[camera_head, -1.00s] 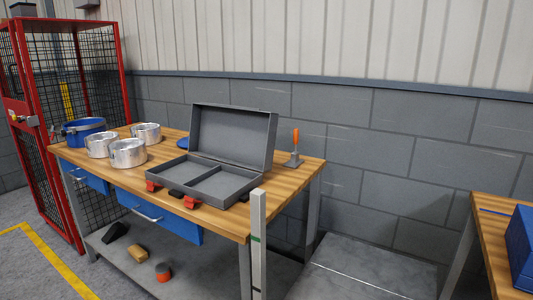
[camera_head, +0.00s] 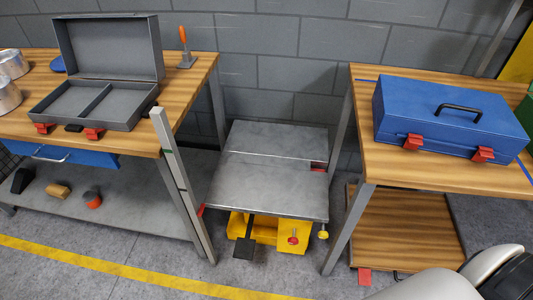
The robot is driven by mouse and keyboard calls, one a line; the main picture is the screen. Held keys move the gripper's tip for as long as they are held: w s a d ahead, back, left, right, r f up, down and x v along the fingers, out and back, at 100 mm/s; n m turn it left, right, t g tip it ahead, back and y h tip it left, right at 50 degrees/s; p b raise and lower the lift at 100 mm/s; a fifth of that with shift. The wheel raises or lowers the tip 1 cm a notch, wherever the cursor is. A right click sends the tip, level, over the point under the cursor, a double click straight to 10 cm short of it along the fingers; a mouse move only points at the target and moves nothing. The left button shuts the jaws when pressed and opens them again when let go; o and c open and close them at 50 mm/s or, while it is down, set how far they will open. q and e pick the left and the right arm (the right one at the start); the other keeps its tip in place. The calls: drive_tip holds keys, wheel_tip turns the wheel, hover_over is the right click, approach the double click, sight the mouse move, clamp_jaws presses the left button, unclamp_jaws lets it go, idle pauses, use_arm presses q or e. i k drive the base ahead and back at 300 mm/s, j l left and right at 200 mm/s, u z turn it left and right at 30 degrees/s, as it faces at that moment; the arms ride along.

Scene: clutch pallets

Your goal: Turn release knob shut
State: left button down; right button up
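A low lift table with a grey metal top (camera_head: 265,190) and a yellow base (camera_head: 262,230) stands between two workbenches. At its front are a red knob (camera_head: 293,240) and a yellow knob (camera_head: 323,234); both are small, and I cannot tell which is the release knob or how far either is turned. A black pedal (camera_head: 245,248) sits at the left front of the base. Part of my arm shows at the lower right, to the right of the knobs and apart from them. Neither gripper is in view.
The left bench holds an open grey case (camera_head: 150,95) and an orange-handled tool (camera_head: 184,50). A grey post (camera_head: 172,165) stands at its front corner. The right bench holds a closed blue toolbox (camera_head: 450,105). The floor (camera_head: 150,250) before the lift table looks clear.

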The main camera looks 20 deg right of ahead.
sight(293, 241)
drive_tip(key=z, duration=1.05)
